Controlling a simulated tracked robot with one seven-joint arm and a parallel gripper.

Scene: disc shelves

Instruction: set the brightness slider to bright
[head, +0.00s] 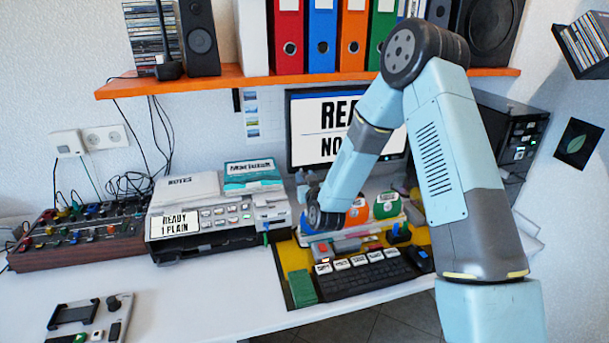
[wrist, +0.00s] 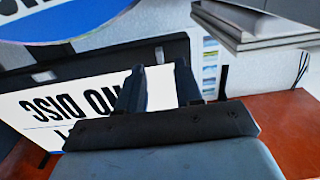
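No part is clearly marked as the brightness slider, and I cannot tell which control it is. The monitor (head: 308,157) stands at the back of the desk, partly hidden by my arm, with large black letters on its white screen. In the wrist view the screen (wrist: 70,108) appears upside down and reads "NO DISC". My gripper (wrist: 159,88) is open, its two dark fingers apart with nothing seen between them, the screen showing beside them. In the head view the end of my arm is low in front of the monitor, and its fingertips are hard to make out.
A wooden box with coloured knobs (head: 85,238) is at the left, beside a printer (head: 215,222). A small control panel (head: 88,320) lies front left. A black keyboard (head: 365,279) is near the front edge. An orange shelf (head: 225,82) spans above. The front-left desk is mostly clear.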

